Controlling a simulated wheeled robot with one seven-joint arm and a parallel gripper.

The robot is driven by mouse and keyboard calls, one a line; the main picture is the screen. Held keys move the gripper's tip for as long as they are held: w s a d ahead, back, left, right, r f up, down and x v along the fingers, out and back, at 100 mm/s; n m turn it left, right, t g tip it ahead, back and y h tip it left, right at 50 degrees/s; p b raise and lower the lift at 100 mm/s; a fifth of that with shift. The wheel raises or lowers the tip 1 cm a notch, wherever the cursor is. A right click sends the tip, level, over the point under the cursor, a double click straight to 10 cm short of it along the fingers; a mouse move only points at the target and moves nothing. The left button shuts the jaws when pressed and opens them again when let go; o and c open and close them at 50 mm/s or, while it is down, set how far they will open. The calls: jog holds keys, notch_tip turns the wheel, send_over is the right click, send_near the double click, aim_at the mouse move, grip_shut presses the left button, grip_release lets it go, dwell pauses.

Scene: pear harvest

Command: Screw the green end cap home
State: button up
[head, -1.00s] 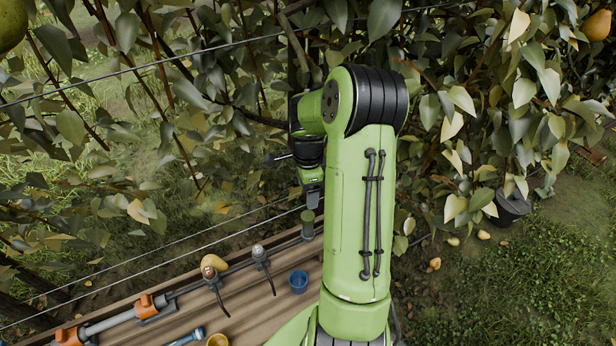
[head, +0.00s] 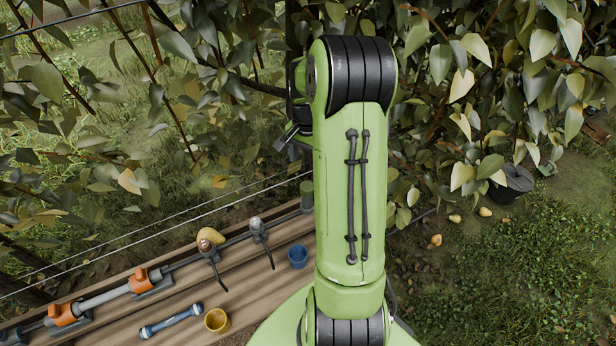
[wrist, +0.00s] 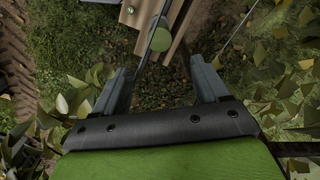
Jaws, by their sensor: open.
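The green end cap (head: 307,192) is a dull green cylinder at the right end of the dark pipe, partly hidden by my arm in the head view. In the wrist view the green cap (wrist: 160,39) shows as a rounded green end beyond the fingertips, roughly between them and apart from them. My gripper (wrist: 158,66) is open, with nothing between its two grey fingers. In the head view my arm hides most of the gripper. I cannot tell how far the cap is screwed on.
A wooden bench (head: 225,290) carries the pipe in orange clamps (head: 145,281). A blue cup (head: 297,256), a yellow cup (head: 216,320), a blue-ended tool (head: 171,321) and a yellow pear (head: 210,236) are there. Wires (head: 150,240) and leafy branches (head: 215,70) run close behind.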

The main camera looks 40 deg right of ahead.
aim_at(308, 185)
notch_tip(308, 185, down, 10)
jog(key=shift+b, duration=0.75)
jog(key=c, duration=1.1)
jog(key=shift+m, duration=0.9)
jog(key=shift+c, duration=0.2)
jog(key=o, duration=0.6)
jog(key=shift+m, duration=0.8)
jog(key=shift+c, duration=0.2)
jog(key=o, duration=0.5)
jog(key=shift+o, duration=0.2)
